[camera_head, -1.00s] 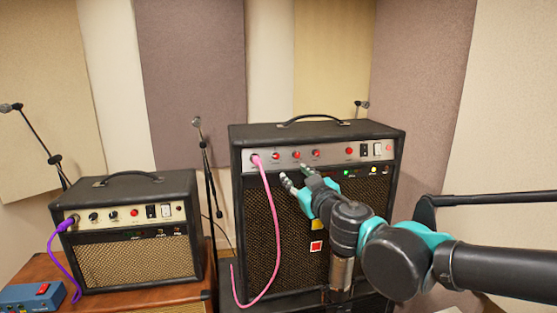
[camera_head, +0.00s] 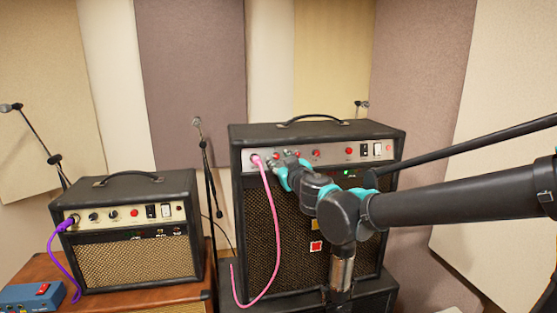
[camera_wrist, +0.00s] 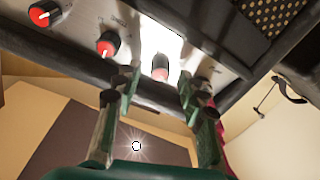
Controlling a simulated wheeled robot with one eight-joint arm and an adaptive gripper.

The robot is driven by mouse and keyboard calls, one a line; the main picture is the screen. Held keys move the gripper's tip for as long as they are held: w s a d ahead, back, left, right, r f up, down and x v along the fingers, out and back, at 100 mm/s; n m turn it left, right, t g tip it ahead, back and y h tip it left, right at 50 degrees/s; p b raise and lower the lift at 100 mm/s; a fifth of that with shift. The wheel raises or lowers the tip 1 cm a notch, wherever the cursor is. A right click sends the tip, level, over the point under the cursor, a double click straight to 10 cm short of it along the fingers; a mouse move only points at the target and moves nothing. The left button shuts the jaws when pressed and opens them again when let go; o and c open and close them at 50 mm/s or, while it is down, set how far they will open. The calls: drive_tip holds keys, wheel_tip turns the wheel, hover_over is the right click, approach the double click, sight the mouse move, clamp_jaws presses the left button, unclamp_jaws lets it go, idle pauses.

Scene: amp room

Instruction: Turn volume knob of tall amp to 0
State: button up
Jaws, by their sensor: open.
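The tall amp (camera_head: 335,132) stands right of centre in the head view, with red-capped knobs along its silver panel. My gripper (camera_head: 276,158) is at the left part of that panel, near the pink cable's plug. In the wrist view, my gripper (camera_wrist: 158,84) is open, with one finger on each side of a red-capped knob (camera_wrist: 160,69). I cannot tell whether the fingers touch it. Two further knobs, a middle one (camera_wrist: 108,44) and a far one (camera_wrist: 44,13), show to its left. The panel's labels are too blurred to read.
A pink cable (camera_head: 275,225) hangs from the tall amp's left jack, close to my gripper. A smaller amp (camera_head: 130,262) with a purple cable (camera_head: 58,255) stands at the left. A microphone stand (camera_head: 207,185) rises between the amps. A blue pedal box (camera_head: 30,297) lies at lower left.

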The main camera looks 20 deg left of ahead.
drive_tip(key=shift+w+a, duration=0.35)
drive_tip(key=shift+w, duration=0.1)
drive_tip(key=shift+c, duration=0.5)
clamp_jaws()
drive_tip(key=shift+d+n+g+y, duration=0.1)
drive_tip(key=shift+n+g+y, duration=0.4)
drive_tip(key=shift+n, duration=2.2)
drive_tip(key=shift+o, duration=0.5)
unclamp_jaws()
drive_tip(key=shift+r, duration=0.1)
